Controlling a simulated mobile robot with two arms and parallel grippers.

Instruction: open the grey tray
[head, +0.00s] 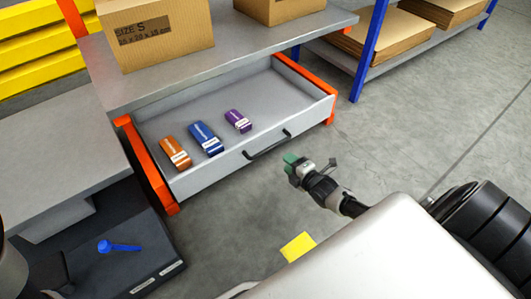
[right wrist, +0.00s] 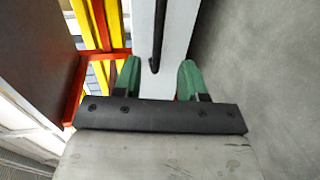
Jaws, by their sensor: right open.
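The grey tray (head: 200,178) is a drawer under the grey bench, and it stands pulled out with its inside showing. A black bar handle (head: 267,147) is on its front. My right gripper (head: 292,162), with green fingers, is just in front of the tray, close to the right end of the handle. In the right wrist view the right gripper (right wrist: 158,72) is open, and the handle (right wrist: 158,38) lies in line with the gap between the fingers. I see no grip on the handle. My left gripper is not in view.
An orange box (head: 174,152), a blue box (head: 205,138) and a purple box (head: 238,121) lie in the tray. Cardboard boxes (head: 155,30) stand on the bench (head: 225,45) above. A blue-posted rack (head: 369,50) is at the right. Open floor (head: 430,120) lies right of the tray.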

